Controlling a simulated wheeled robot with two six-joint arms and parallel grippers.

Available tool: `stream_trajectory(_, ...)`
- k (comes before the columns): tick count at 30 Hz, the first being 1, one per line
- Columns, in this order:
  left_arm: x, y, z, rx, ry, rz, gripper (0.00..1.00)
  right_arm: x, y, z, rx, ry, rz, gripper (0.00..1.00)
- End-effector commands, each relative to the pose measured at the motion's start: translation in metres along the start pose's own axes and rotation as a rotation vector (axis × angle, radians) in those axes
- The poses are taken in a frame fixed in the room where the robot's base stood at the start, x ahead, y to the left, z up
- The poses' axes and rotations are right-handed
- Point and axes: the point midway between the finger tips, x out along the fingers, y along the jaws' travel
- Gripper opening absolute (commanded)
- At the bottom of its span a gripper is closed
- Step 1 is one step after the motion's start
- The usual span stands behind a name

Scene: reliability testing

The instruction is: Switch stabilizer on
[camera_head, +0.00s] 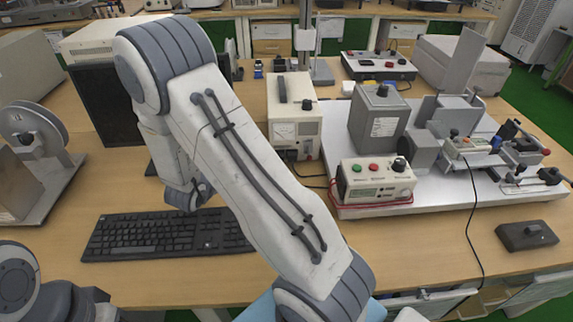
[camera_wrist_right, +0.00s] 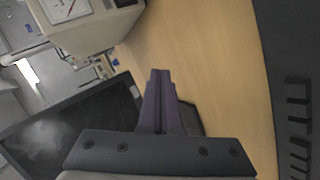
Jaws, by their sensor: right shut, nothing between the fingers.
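A cream box with an analog dial meter (camera_head: 285,131), which looks like the stabilizer, stands upright on the desk just right of my raised right arm. It has a dark handle and a black knob on top. Its lower front and meter show at the top left of the right wrist view (camera_wrist_right: 92,22). I cannot make out its switch position. My right gripper (camera_wrist_right: 160,74) is shut and empty, over the desk between the monitor and keyboard, apart from the box. My right arm hides this gripper in the head view. Only part of my left arm shows at the lower left.
A black keyboard (camera_head: 160,236) lies at the front, and a dark monitor (camera_head: 103,105) stands behind my right arm. A control box with red and green buttons (camera_head: 374,181) sits on a white plate with machinery to the right. Cables lie beside the box.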

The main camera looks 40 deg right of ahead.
Motion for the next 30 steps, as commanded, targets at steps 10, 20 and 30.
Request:
stream_trajectory(10,0.02,-0.001,0.001,0.0,0.0,0.0,0.5,0.041,0.049,0.121,-0.323,-0.45,0.381,0.0)
stream_trajectory(20,0.019,-0.001,0.001,0.0,0.0,0.0,0.5,0.04,0.051,0.122,-0.332,-0.461,0.389,0.0)
stream_trajectory(30,0.021,-0.002,0.001,0.0,0.0,0.0,0.5,0.075,0.069,0.139,-0.328,-0.466,0.388,0.0)
